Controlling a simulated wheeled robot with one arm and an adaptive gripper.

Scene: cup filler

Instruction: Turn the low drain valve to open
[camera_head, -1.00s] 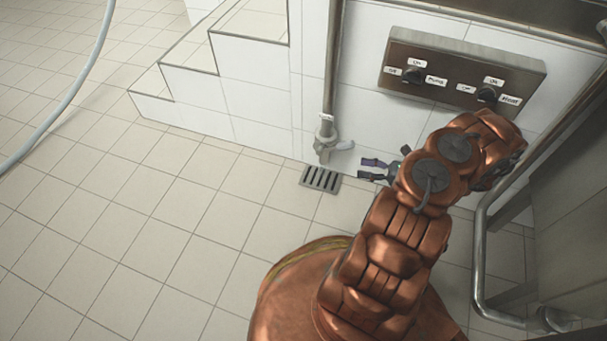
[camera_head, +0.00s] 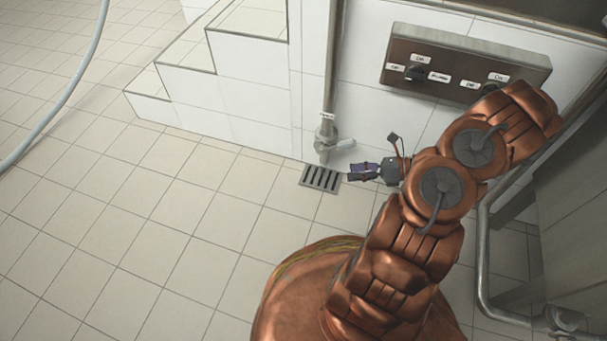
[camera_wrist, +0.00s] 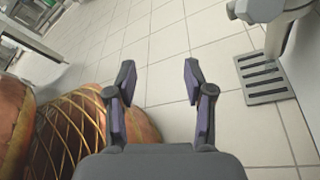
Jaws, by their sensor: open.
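The low drain valve (camera_head: 326,138) sits at the bottom of a vertical pipe against the white tiled wall, above the floor drain. Its pale lever points to the right in the head view. In the wrist view, part of the valve (camera_wrist: 258,9) shows at the top right. My gripper (camera_head: 352,173) is just right of and slightly below the valve in the head view, pointing left. In the wrist view, my gripper (camera_wrist: 158,80) has its fingers apart with only floor tiles between them. It does not touch the valve lever in either view.
A floor drain grate (camera_head: 320,179) lies under the valve; it also shows in the wrist view (camera_wrist: 264,78). A control panel (camera_head: 464,66) with two knobs is on the wall above. Tiled steps (camera_head: 215,75) stand left. Metal piping (camera_head: 482,260) runs at right.

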